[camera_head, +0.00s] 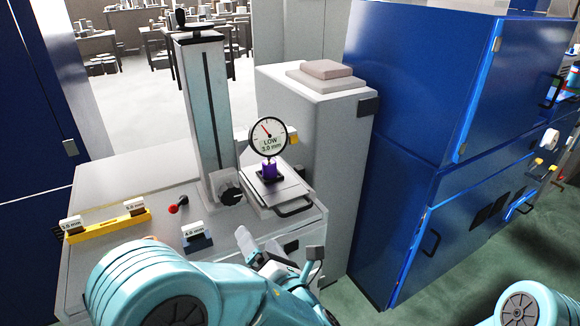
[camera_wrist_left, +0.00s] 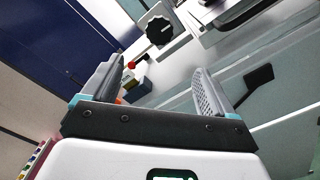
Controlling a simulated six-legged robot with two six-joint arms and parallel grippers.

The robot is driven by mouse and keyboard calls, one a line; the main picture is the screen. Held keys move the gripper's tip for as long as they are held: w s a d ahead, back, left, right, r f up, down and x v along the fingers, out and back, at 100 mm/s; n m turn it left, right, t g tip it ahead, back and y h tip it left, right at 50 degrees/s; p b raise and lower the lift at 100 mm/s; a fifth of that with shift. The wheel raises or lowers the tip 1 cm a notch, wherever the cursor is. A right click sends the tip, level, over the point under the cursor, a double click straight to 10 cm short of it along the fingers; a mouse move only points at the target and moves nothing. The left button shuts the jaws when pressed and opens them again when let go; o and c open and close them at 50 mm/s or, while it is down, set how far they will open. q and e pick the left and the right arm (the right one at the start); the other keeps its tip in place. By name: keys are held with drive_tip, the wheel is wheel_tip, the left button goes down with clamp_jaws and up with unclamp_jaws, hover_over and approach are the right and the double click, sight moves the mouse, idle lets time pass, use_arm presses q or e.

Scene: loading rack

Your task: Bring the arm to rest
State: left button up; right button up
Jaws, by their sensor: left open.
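My left arm (camera_head: 160,285) reaches in from the bottom left in the head view. Its left gripper (camera_head: 283,258) is in front of the grey bench's front edge, partly hidden by my own wrist. In the left wrist view the gripper (camera_wrist_left: 160,70) shows two grey fingers standing well apart with nothing between them. Past the fingers are the bench's front panel and a black knob (camera_wrist_left: 159,30). Only a teal joint of my right arm (camera_head: 530,303) shows at the bottom right; its gripper is out of view.
The bench (camera_head: 130,180) carries a column press (camera_head: 205,110), a dial gauge reading LOW 3.0 mm (camera_head: 268,137) above a purple part (camera_head: 269,169), a yellow rack (camera_head: 108,226) and a 4.0 mm block (camera_head: 197,242). A blue cabinet (camera_head: 400,130) stands right; green floor (camera_head: 350,290) lies between.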

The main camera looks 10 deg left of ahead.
use_arm(q)
drive_tip(key=s+a+f+n+g+h, duration=0.1)
drive_tip(key=s+a+f+n+g, duration=0.2)
drive_tip(key=f, duration=0.4)
drive_tip(key=s+a+f+n+g+h, duration=0.1)
drive_tip(key=s+a+f+n+g, duration=0.1)
drive_tip(key=s+f+g, duration=0.35)
drive_tip(key=s+a+f+n+g+h, duration=0.1)
drive_tip(key=s+a+f+n+g, duration=0.15)
drive_tip(key=f, duration=0.55)
drive_tip(key=s+d+f+n+g+h, duration=0.3)
drive_tip(key=s+f+n+g+h, duration=0.15)
drive_tip(key=s+n, duration=0.25)
drive_tip(key=s+d+f+n+g+h, duration=0.3)
drive_tip(key=s+f+n, duration=0.25)
drive_tip(key=s, duration=0.25)
drive_tip(key=w+f+n+t+h, duration=0.1)
drive_tip(key=n, duration=0.6)
drive_tip(key=w+f+n+t+h, duration=0.1)
drive_tip(key=n+t, duration=0.1)
drive_tip(key=n, duration=0.5)
drive_tip(key=d+f+n+t+h, duration=0.1)
drive_tip(key=f+n+h, duration=0.1)
drive_tip(key=n, duration=0.5)
drive_tip(key=shift+w+f, duration=0.1)
drive_tip(key=shift+w, duration=0.3)
drive_tip(key=shift+s, duration=0.1)
